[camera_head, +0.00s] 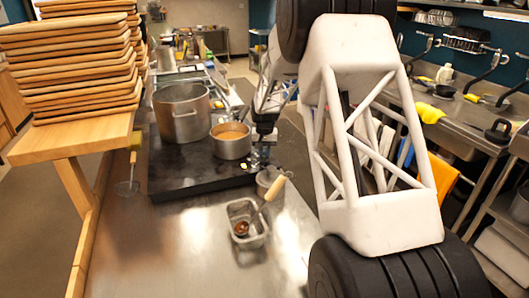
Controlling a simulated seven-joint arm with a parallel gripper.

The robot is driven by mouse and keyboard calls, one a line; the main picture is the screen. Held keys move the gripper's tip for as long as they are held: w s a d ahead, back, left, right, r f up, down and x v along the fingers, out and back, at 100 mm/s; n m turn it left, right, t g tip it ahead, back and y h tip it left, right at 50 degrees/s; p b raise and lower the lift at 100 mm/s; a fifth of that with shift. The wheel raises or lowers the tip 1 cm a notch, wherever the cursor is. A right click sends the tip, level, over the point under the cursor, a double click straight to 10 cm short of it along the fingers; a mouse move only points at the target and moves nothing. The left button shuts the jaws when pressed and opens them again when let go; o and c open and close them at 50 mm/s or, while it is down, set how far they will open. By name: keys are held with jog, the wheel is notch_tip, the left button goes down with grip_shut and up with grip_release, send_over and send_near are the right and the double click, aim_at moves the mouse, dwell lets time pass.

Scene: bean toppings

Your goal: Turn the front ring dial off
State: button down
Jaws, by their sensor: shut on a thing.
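The stove (185,180) is a low black slab on the steel counter. A large steel pot (181,128) and a smaller pan (231,150) of orange-brown food stand on it. My gripper (261,156) is low at the stove's right edge, beside the smaller pan, at the end of my arm reaching down from above. Its jaws are shut on a dial there. The dial itself is mostly hidden by the gripper and too small to make out, so its setting cannot be told.
A small clear cup (270,178) is close to my gripper. Stacked wooden trays (75,75) stand at left. The counter's front (150,250) is clear.

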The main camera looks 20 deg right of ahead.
aim_at(265, 153)
jog(key=c, duration=1.1)
grip_release()
jog(key=shift+r, duration=3.95)
